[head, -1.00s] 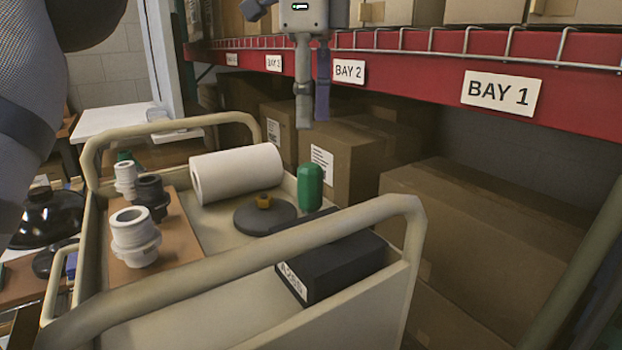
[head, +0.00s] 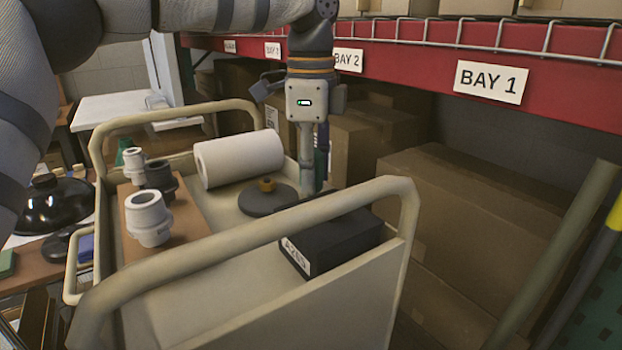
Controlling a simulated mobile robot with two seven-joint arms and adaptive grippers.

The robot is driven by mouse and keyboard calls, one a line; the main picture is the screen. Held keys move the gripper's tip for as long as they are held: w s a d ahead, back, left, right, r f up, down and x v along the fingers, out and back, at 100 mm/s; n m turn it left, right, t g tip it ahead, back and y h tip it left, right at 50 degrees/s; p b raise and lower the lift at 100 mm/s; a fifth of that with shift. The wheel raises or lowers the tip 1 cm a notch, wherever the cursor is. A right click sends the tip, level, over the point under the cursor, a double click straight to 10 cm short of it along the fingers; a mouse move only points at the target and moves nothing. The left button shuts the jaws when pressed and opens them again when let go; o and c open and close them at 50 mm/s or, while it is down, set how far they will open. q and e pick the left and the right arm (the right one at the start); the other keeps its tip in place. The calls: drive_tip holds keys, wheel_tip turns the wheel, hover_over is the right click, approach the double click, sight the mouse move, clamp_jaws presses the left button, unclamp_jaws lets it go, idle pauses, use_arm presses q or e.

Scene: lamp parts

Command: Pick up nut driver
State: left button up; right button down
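The green-handled tool (head: 319,163), which I take to be the nut driver, is at the far right side of the cart, beside the round grey base. Only a sliver of green shows between the fingers; the rest is hidden. My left gripper (head: 313,190) points straight down at this spot, with its fingers on either side of the green handle. I cannot tell whether the fingers press on it. My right gripper is not in view.
The beige cart (head: 210,299) has raised handle rails. On it are a white roll (head: 240,158), a dark round base (head: 267,198), a black box (head: 331,242) and grey fittings (head: 148,217) on a brown board. Cardboard boxes (head: 480,215) and a red shelf beam (head: 420,70) stand close on the right.

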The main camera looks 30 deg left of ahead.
use_arm(q)
clamp_jaws()
drive_tip(key=shift+r, duration=0.1)
